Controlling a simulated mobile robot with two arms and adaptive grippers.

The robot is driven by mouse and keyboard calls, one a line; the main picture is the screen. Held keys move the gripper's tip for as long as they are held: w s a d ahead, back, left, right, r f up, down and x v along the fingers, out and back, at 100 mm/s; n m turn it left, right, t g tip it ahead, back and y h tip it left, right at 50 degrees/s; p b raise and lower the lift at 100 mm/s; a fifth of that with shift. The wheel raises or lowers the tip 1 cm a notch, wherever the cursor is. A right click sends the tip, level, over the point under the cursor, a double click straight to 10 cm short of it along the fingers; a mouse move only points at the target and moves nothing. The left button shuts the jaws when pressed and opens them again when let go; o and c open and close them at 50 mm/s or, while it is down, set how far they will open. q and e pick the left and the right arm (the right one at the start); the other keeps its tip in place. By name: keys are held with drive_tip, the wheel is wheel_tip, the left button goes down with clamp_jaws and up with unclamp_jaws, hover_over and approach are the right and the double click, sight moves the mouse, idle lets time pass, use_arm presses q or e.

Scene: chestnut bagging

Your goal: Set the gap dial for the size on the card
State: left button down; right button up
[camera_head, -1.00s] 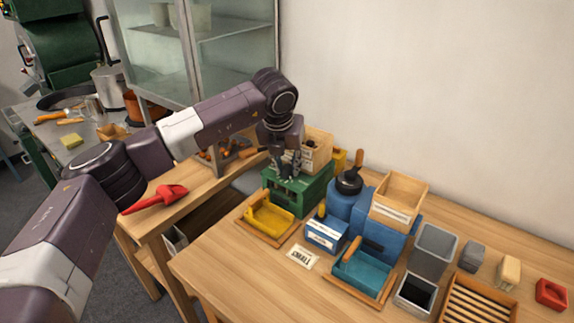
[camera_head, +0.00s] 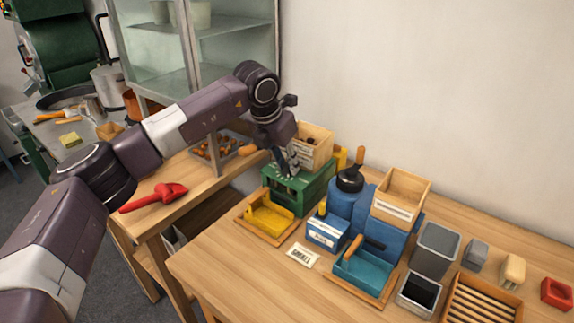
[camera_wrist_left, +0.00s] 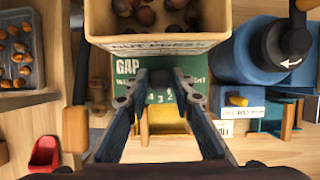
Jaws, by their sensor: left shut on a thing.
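The green machine (camera_head: 312,196) stands on the table, with a wooden box (camera_head: 312,150) on top. In the left wrist view, its green panel (camera_wrist_left: 126,68) reads GAP and shows several numerals in a row. My left gripper (camera_head: 288,163) slants down onto the machine's top. In the left wrist view its fingers (camera_wrist_left: 160,90) are closed around the dark dial knob (camera_wrist_left: 160,75), which they partly hide. I cannot tell the dial's setting. The white card (camera_head: 303,255) lies flat in front of the machine; its letters seem to read SMALL. My right gripper is out of view.
A yellow tray (camera_head: 270,222) sits before the green machine. A blue machine (camera_head: 378,238) with a teal tray (camera_head: 362,273) stands to its right. Grey bins (camera_head: 435,252) stand further right. A red scoop (camera_head: 155,198) lies on the left table. The front table area is bare.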

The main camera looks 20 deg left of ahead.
use_arm(q)
drive_tip(key=shift+w+a+r+m+h, duration=0.1)
drive_tip(key=shift+m+h, duration=0.2)
drive_tip(key=shift+m, duration=0.5)
drive_tip(key=c, duration=1.7)
unclamp_jaws()
drive_tip(key=shift+r, duration=0.15)
drive_tip(key=v, duration=1.1)
drive_tip(key=shift+a+r, duration=0.1)
drive_tip(key=shift+r, duration=0.25)
drive_tip(key=shift+r, duration=0.1)
